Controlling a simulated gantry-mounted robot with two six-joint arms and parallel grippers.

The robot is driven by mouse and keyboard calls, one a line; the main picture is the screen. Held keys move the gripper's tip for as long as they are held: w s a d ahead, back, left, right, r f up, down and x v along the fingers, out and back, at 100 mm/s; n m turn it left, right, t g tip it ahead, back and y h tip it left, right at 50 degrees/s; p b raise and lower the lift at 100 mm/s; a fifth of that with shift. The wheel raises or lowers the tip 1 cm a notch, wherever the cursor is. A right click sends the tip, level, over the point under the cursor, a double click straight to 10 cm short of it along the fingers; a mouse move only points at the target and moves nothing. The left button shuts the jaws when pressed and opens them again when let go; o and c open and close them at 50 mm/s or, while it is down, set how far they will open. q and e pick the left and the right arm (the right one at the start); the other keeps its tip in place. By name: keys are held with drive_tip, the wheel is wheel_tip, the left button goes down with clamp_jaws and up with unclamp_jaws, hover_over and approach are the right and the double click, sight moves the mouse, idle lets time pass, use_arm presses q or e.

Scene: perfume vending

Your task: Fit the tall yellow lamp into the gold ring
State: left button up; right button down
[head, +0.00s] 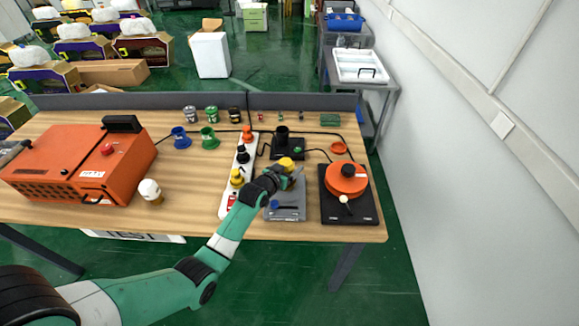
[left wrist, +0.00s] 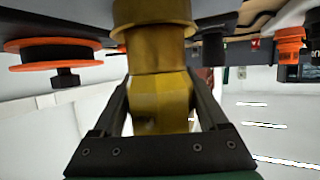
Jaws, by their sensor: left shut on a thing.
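My left gripper (head: 279,172) is shut on a yellow lamp (head: 287,163) above the grey stand (head: 288,211) at the right of the table. In the left wrist view, my left gripper (left wrist: 160,88) has a finger on each side of the lamp's faceted yellow body (left wrist: 160,103). A wider gold collar (left wrist: 154,35) shows directly above that body; I cannot tell whether it is part of the lamp or the gold ring. The gold ring is not clear in the head view, where my gripper covers part of the stand. My right gripper is not in view.
A white strip (head: 228,202) with colored lamps lies left of my gripper. A black plate (head: 367,211) with an orange disc (head: 345,186) lies to the right. A black pedestal (head: 289,151) stands behind. An orange case (head: 65,165) fills the table's left side.

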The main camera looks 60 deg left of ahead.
use_arm(q)
drive_tip(key=shift+f+b, duration=0.6)
drive_tip(key=shift+f, duration=0.15)
drive_tip(key=o, duration=1.4)
drive_tip(key=shift+s+d+r+p, duration=0.25)
drive_tip(key=shift+s+p, duration=0.1)
drive_tip(key=p+v, duration=0.3)
drive_tip(key=v, duration=0.7)
drive_tip(key=shift+s+d+r+p, duration=0.15)
drive_tip(key=shift+s+d+p, duration=0.1)
drive_tip(key=shift+p, duration=0.1)
